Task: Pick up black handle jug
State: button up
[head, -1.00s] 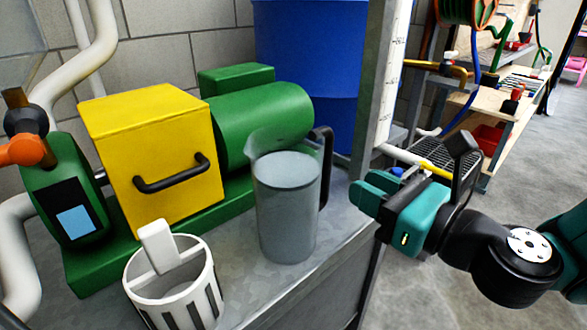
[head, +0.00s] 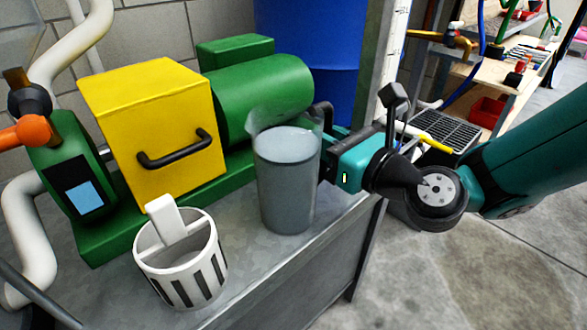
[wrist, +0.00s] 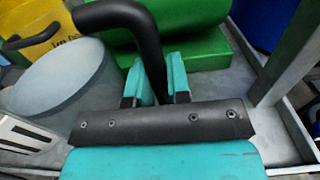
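The jug (head: 287,190) is a grey, see-through vessel with a pale, flat surface inside. It stands upright on the grey bench. Its black handle (head: 323,113) is on the right side, partly hidden by my gripper. In the wrist view the jug (wrist: 65,78) is at the left, and its black handle (wrist: 121,16) curves down between my teal fingers. My gripper (wrist: 158,78) comes from the right and its fingers are close on both sides of the handle, apparently shut on it. The fingertips are hidden in the head view.
A green pump with a yellow box (head: 150,120) stands behind and left of the jug. A white slotted basket (head: 182,262) is at the front left. A blue barrel (head: 310,60) and a grey post (head: 371,75) are behind. The bench edge is close on the right.

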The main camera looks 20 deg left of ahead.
grip_shut()
dwell(1.1)
jog(key=shift+r, duration=0.2)
notch_tip(320, 180, up, 20)
jog(key=p, duration=1.2)
jog(key=shift+f+p, duration=0.15)
jog(key=shift+p, duration=0.15)
jog(key=shift+d, duration=0.1)
